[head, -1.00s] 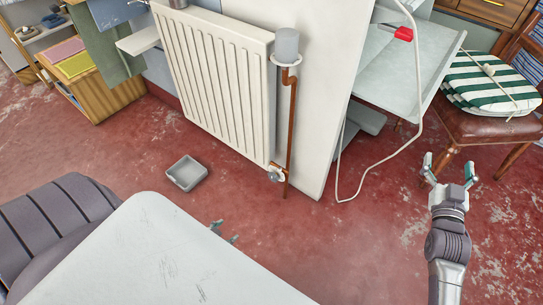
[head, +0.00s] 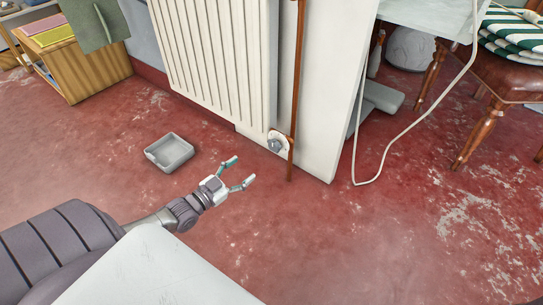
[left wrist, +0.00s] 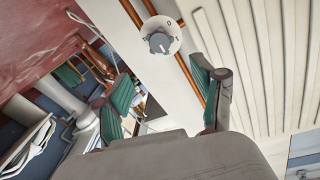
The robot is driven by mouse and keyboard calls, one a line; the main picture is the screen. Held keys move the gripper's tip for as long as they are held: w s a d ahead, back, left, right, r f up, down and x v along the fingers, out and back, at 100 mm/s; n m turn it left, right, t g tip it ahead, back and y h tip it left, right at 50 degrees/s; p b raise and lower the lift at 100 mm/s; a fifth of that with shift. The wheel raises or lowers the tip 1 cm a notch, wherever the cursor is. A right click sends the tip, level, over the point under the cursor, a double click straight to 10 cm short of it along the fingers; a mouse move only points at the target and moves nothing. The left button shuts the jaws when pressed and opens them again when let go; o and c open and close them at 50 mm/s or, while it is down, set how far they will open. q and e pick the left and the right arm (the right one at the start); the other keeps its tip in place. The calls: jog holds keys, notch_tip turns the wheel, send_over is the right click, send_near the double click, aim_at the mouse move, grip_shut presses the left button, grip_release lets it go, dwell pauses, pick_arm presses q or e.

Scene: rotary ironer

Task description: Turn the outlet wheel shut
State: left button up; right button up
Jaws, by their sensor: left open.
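The outlet wheel is a grey knob (head: 275,144) on a round white dial at the radiator's lower right corner, beside a copper pipe. In the left wrist view the grey knob (left wrist: 158,43) shows face-on, ahead of the fingers, with small marks and a 0 on the dial around it. My left gripper (head: 240,172) is open and empty, to the left of and below the wheel in the head view and apart from it. In the left wrist view its two green-padded fingers (left wrist: 161,72) stand spread with nothing between them. My right gripper is out of view.
The white radiator (head: 215,65) and copper pipe (head: 297,80) stand beside a white panel (head: 322,110). A grey tray (head: 169,153) lies on the red floor to the left. A white cord (head: 400,143) hangs at the right. A white surface (head: 155,275) fills the near edge.

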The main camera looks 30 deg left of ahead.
aim_at(273, 147)
pick_arm(q)
jog(key=w+b, duration=0.2)
jog(key=w, duration=0.2)
jog(key=w+d+b, duration=0.1)
jog(key=w+b, duration=0.2)
jog(key=w, duration=0.1)
jog(key=w+d+b, duration=0.1)
jog(key=w+b, duration=0.1)
jog(key=w, duration=0.2)
jog(key=shift+f+b, duration=0.2)
jog(key=shift+b, duration=0.2)
jog(key=shift+w+d+r, duration=0.15)
jog(key=shift+w, duration=0.45)
jog(key=c, duration=1.1)
